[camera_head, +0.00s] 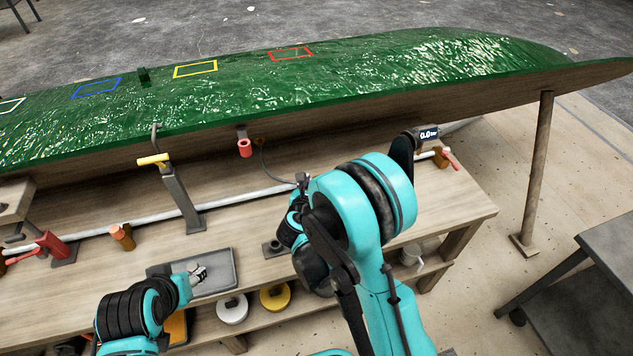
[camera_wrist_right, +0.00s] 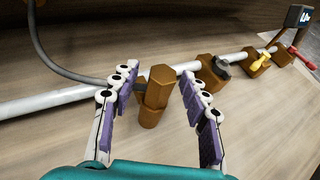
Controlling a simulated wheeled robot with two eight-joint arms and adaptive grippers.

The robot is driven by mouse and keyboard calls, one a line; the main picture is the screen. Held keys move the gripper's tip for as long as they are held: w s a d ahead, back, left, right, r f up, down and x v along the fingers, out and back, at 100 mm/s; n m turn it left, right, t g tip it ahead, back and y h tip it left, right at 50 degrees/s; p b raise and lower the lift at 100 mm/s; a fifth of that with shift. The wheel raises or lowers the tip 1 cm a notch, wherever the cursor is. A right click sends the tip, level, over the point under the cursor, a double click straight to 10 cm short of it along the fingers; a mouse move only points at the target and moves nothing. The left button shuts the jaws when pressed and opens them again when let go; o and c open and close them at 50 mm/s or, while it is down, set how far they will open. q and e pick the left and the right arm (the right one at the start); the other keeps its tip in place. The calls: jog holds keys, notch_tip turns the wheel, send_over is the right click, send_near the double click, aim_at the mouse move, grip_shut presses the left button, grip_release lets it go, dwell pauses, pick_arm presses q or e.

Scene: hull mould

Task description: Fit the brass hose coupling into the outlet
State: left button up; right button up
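In the right wrist view a brown-gold brass fitting (camera_wrist_right: 156,92) stands in front of the white pipe (camera_wrist_right: 50,101), between the fingers of my right gripper (camera_wrist_right: 158,90). The fingers are apart, with a gap showing on each side of the fitting. A grey hose (camera_wrist_right: 54,62) runs down towards this fitting and passes behind the left finger. I cannot tell whether the fitting is the coupling or the outlet. In the head view my right arm hides most of this spot; the hose (camera_head: 268,170) shows beside it. My left gripper (camera_head: 198,273) is over the grey tray (camera_head: 228,286), its fingers too small to read.
The green hull (camera_head: 330,85) overhangs the wooden bench (camera_head: 75,295). A clamp with a yellow handle (camera_head: 153,160) and a red fitting (camera_head: 244,148) are near its edge. Further brass blocks (camera_wrist_right: 207,73) sit along the pipe to the right. A small display (camera_head: 428,133) stands beyond.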

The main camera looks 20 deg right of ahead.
jog(key=v, duration=1.2)
dwell(0.4)
jog(key=s+d+r+m+g+y, duration=0.2)
jog(key=s+m, duration=0.6)
jog(key=m, duration=0.7)
jog(key=s+d+r+m+g+y, duration=0.2)
jog(key=s+m, duration=0.6)
jog(key=m, duration=0.7)
jog(key=shift+d+r+g+y, duration=0.45)
jog(key=shift+d+y, duration=0.25)
jog(key=shift+y, duration=0.5)
